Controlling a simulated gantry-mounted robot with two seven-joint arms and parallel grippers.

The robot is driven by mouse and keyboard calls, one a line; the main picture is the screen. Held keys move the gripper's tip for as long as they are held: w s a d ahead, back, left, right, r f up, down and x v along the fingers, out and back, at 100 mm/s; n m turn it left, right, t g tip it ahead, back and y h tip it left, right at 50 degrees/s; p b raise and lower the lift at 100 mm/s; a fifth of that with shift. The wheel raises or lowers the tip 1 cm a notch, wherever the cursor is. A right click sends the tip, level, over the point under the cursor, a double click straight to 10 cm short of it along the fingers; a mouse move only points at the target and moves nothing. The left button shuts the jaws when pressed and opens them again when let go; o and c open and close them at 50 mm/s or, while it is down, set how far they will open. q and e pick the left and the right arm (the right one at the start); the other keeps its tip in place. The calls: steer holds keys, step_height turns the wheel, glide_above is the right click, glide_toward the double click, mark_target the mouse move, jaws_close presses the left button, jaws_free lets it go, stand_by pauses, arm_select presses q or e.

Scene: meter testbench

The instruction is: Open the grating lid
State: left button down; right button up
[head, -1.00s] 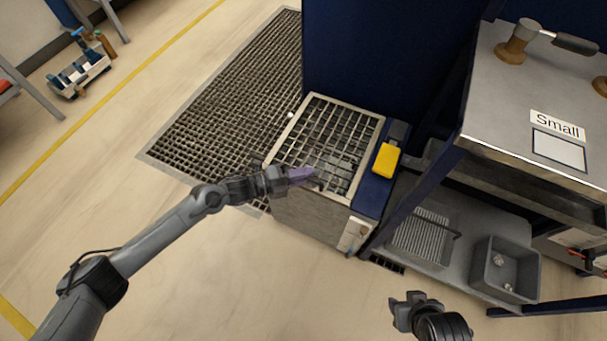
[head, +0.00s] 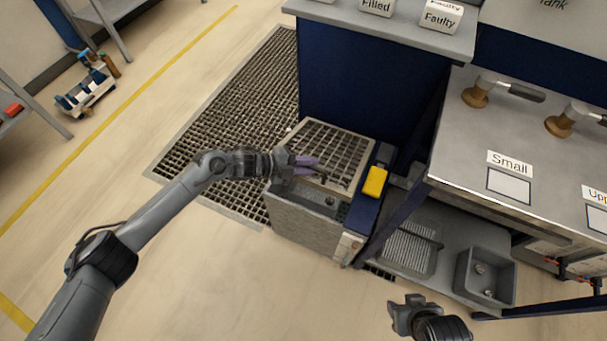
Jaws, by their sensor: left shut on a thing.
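The grating lid (head: 338,146) is a metal grid in a light frame on top of a grey box (head: 305,228). Its front edge is raised and the lid is tilted, so a dark gap with part of the box's inside shows below it. My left gripper (head: 308,165), with purple fingertips, is shut on the lid at its raised front edge. The fingers hide part of that edge. My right gripper (head: 400,312) is low in the picture, away from the lid and empty; its jaw opening is unclear.
A yellow object (head: 375,181) sits on the blue ledge right of the box. A floor grate (head: 225,120) lies behind and left. A steel bench (head: 470,140) with a lower shelf and grey bin (head: 487,277) stands at right. Open floor lies in front.

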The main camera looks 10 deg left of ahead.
arm_select(q)
steer(key=w+d+r, duration=0.1)
steer(key=w+r, duration=0.3)
steer(key=r, duration=0.2)
steer(key=shift+w+d+r+n+g, duration=0.25)
steer(key=shift+w+r+n+g, duration=0.05)
steer(key=shift+w+g, duration=0.1)
steer(key=c, duration=1.1)
jaws_free()
steer(key=shift+c, duration=0.2)
steer(key=p+v, duration=0.4)
steer(key=v, duration=0.7)
steer(key=shift+r, duration=0.15)
